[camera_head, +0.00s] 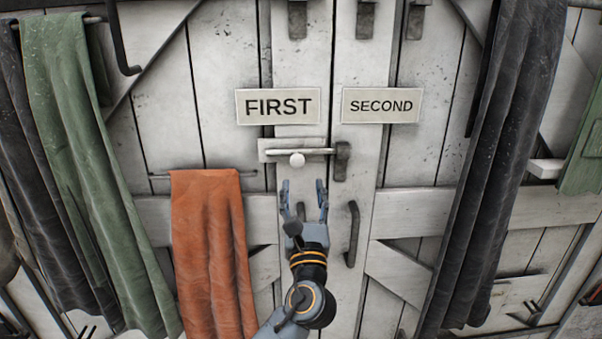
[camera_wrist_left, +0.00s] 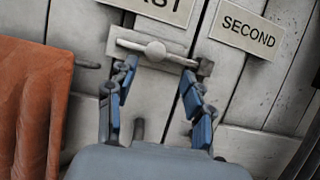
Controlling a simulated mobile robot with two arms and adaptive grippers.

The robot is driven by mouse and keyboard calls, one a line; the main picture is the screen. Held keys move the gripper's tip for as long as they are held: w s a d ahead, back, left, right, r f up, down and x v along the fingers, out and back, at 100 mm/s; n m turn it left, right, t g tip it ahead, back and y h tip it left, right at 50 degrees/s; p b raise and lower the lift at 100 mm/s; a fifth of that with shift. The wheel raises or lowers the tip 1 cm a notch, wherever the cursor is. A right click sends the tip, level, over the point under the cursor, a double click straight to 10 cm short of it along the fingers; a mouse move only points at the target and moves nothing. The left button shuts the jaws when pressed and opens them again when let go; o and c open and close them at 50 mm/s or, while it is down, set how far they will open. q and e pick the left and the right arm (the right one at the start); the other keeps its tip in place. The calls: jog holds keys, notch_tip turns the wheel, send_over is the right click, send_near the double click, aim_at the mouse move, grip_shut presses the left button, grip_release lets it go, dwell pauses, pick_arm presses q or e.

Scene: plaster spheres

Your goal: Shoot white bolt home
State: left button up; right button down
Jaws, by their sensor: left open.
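The white bolt (camera_head: 297,160) is a pale rod with a round knob, on a plate on the left door leaf below the FIRST sign. Its right end reaches up to the dark keeper (camera_head: 342,161) on the right leaf; I cannot tell whether it is inside. In the left wrist view the bolt knob (camera_wrist_left: 155,51) and keeper (camera_wrist_left: 205,68) show just beyond the fingertips. My left gripper (camera_head: 304,190) is open and empty, just below the knob in the picture, with its fingers pointing up at it. It also shows in the left wrist view (camera_wrist_left: 158,72). My right gripper is not in view.
The FIRST sign (camera_head: 278,106) and SECOND sign (camera_head: 382,105) are above the bolt. A dark door handle (camera_head: 352,234) is right of my gripper. An orange cloth (camera_head: 208,250) hangs at left on a rail. Green (camera_head: 75,150) and dark (camera_head: 505,150) cloths hang farther out.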

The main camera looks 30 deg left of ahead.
pick_arm(q)
jog(key=shift+v, duration=1.7)
jog(key=w+d+f+n+g+h, duration=0.1)
jog(key=w+f+g+h, duration=0.15)
jog(key=f, duration=0.95)
jog(key=w+f+n+g+h, duration=0.1)
jog(key=w+f+h, duration=0.15)
jog(key=f, duration=0.95)
jog(key=s+f+n+g+h, duration=0.2)
jog(key=s+f+n+g, duration=0.15)
jog(key=f, duration=0.85)
jog(key=s+f+n+g+h, duration=0.1)
jog(key=s+f+n+g, duration=0.2)
jog(key=f, duration=0.9)
jog(key=s+d+f+n+g+h, duration=0.1)
jog(key=s+f+n+g+h, duration=0.15)
jog(key=s+f+n, duration=0.75)
jog(key=s+d+f+n+g+h, duration=0.15)
jog(key=s+f+g, duration=0.25)
jog(key=s+f, duration=1.3)
jog(key=s+f+n+g, duration=0.1)
jog(key=s+n, duration=0.6)
jog(key=s, duration=1.1)
jog(key=shift+s+a+g, duration=0.3)
jog(key=shift+a+g, duration=0.1)
jog(key=shift+g, duration=0.05)
